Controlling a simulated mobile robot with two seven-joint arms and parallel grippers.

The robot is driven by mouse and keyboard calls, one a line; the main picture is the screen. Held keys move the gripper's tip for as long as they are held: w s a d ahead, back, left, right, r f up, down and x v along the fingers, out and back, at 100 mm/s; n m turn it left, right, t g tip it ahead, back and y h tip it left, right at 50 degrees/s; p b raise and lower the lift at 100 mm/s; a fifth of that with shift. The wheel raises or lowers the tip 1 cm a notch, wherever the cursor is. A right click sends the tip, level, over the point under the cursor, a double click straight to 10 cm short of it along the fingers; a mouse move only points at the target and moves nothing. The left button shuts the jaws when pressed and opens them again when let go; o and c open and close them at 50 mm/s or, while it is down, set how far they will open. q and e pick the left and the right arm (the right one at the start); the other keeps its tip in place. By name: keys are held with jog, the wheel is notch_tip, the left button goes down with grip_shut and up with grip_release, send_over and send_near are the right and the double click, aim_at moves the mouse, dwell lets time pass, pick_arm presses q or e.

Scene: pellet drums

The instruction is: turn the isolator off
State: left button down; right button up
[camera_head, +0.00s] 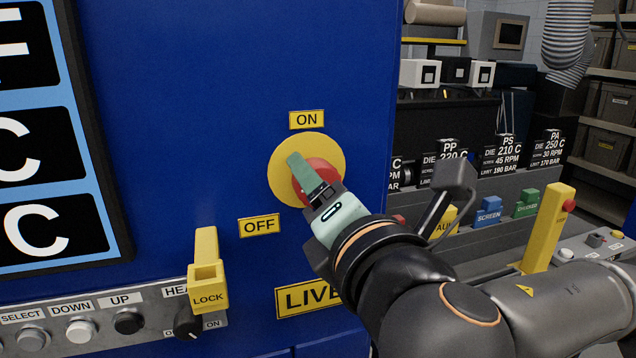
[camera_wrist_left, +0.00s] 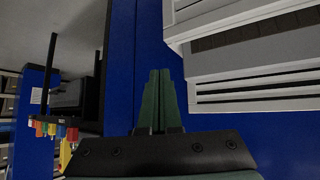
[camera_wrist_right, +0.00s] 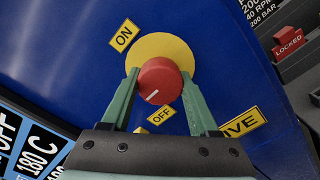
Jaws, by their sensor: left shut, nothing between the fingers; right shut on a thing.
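The isolator is a round red knob (camera_head: 318,174) on a yellow disc (camera_head: 318,143) on a blue cabinet wall. An ON label (camera_head: 307,119) is above it and an OFF label (camera_head: 259,225) is at its lower left. My right gripper (camera_head: 297,166) is shut on the red knob. In the right wrist view its green fingers lie on both sides of the knob (camera_wrist_right: 160,78). A short white line on the knob lies on the side toward the OFF label; its exact aim is unclear. My left gripper (camera_wrist_left: 158,76) is shut and empty, in front of a blue surface.
A yellow LOCK piece (camera_head: 207,285) stands out from the grey button panel (camera_head: 105,322) at the lower left. A LIVE label (camera_head: 308,297) is below the isolator. Yellow, blue and green blocks stand on a grey bench at the right.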

dwell(0.4)
jog(key=o, duration=1.4)
